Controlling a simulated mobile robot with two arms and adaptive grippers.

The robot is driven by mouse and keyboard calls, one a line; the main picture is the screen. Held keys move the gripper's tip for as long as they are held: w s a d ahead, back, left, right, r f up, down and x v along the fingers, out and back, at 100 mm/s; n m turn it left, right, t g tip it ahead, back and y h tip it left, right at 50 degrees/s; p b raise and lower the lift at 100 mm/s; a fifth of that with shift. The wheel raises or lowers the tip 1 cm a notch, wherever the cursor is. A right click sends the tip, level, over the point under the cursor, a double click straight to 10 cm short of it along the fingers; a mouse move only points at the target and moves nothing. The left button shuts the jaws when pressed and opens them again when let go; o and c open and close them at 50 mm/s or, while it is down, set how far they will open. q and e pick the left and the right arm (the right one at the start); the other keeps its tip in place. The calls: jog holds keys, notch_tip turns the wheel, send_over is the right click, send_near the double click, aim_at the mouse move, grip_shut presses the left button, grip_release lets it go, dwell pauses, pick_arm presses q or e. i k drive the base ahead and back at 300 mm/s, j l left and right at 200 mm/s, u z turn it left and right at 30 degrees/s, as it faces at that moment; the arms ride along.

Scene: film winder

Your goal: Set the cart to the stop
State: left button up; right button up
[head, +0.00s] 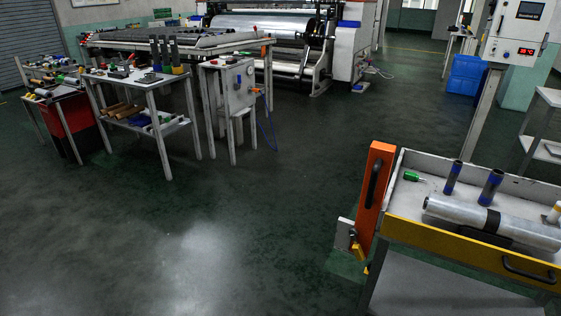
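A cart (440,232) stands at the lower right. It has a yellow front panel and a grey tray top with a raised rim. A silver roll (465,212) with a black band lies on it. An orange upright post (374,200) with a dark handle is at the cart's left end. A small pale plate (344,234) and a yellow fitting (358,247) sit low beside the post. I cannot tell which part is the stop. Neither of my grippers is in view.
Two dark tubes with blue bands (490,186) and a green-handled tool (412,176) are on the cart. Tool tables (150,82) stand at the left. The film winder (270,40) is at the back. A control post (490,100) stands at the right. The middle floor is clear.

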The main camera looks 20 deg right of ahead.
aim_at(397, 283)
jog(key=z, duration=1.2)
